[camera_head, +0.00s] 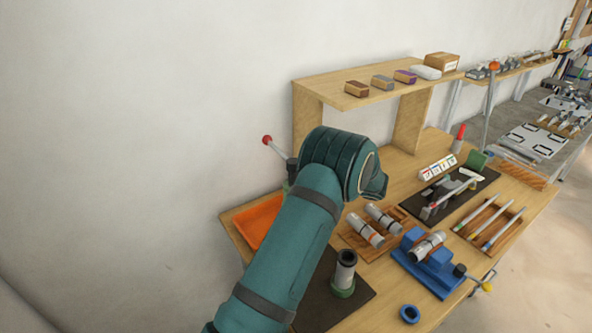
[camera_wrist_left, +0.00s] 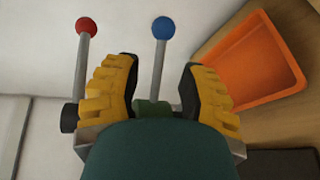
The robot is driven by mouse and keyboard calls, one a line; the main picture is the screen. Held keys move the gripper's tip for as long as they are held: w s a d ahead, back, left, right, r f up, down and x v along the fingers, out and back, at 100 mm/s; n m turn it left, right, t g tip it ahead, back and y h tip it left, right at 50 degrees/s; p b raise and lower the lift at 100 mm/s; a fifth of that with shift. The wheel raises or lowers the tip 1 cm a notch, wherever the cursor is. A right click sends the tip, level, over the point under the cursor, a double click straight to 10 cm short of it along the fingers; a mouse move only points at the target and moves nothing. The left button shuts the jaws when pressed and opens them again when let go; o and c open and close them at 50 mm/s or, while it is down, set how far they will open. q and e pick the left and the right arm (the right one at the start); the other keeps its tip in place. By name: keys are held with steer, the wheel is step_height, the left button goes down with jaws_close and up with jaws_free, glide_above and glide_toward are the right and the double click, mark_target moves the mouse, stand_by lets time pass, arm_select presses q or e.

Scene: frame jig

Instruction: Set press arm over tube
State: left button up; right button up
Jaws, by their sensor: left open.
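A grey tube (camera_head: 345,268) with a dark open top stands upright in a green base on a dark mat (camera_head: 325,303). A lever with a red ball (camera_head: 267,140) shows behind my left arm. In the left wrist view, the red-ball lever (camera_wrist_left: 86,27) stands outside the left finger. A blue-ball lever (camera_wrist_left: 162,28) rises between the two yellow fingers of my left gripper (camera_wrist_left: 160,78), with a gap on each side. Which lever is the press arm I cannot tell. The left gripper is open; in the head view my arm hides it. My right gripper is not visible.
An orange tray (camera_head: 260,221) lies beside the levers, also in the wrist view (camera_wrist_left: 245,65). A wooden shelf (camera_head: 385,90) stands behind. A blue fixture (camera_head: 432,262), a blue ring (camera_head: 409,313) and a wooden tray with pens (camera_head: 490,222) are to the right.

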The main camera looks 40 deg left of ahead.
arm_select(q)
steer(key=shift+x, duration=2.7)
steer(key=shift+c, duration=0.4)
jaws_close()
